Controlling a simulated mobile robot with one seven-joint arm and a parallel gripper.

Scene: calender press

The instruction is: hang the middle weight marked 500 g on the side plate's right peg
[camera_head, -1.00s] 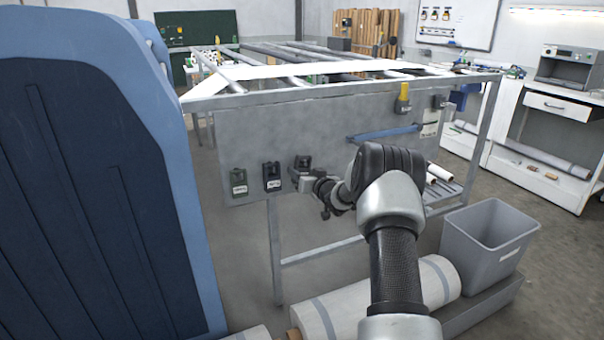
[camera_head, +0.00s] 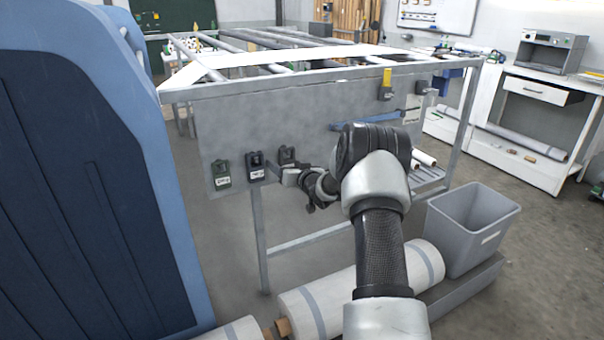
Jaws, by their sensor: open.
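The grey side plate (camera_head: 300,115) hangs upright on the front of the frame. Three small dark weights hang in a row along its lower left: a greenish one (camera_head: 222,174), a black middle one (camera_head: 256,166) with a white label, and a dark right one (camera_head: 287,155). The labels are too small to read. My gripper (camera_head: 286,177) is open at the lower edge of the right weight, just right of the middle one; contact cannot be told. A yellow-topped item (camera_head: 386,84) and a dark block (camera_head: 424,88) are at the plate's upper right. I cannot make out a bare right peg.
A blue bar (camera_head: 366,121) crosses the plate's right half, partly behind my arm. White rolls (camera_head: 350,290) lie on the floor below, beside a grey bin (camera_head: 470,225). A large blue panel (camera_head: 90,180) fills the left. Open floor shows at the right.

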